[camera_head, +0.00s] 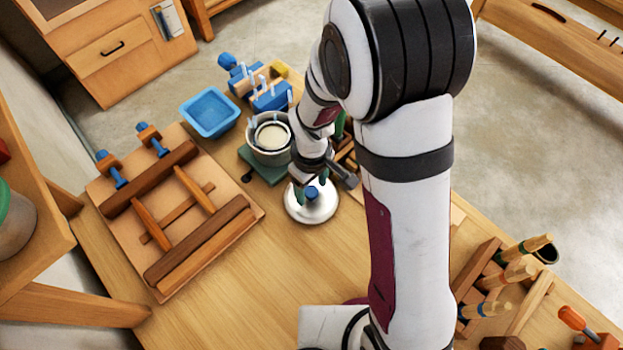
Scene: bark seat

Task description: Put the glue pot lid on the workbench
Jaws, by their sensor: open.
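The glue pot lid (298,213) is a white disc with a blue knob. It lies on the workbench (205,310), in front of the glue pot. My gripper (311,193) is open and low over the lid, with its fingers around or beside the blue knob. I cannot tell whether the fingers touch the knob. The glue pot (268,151) is grey with pale contents showing from above, and it stands on a green base (262,167). My wrist hides part of the pot's right side.
A wooden frame in clamps (123,175) lies on a board at left. A blue tray (210,113) and blue clamps (271,97) stand at the back. Wooden-handled tools (515,274) stand in a rack at right. The bench front left of my arm is bare.

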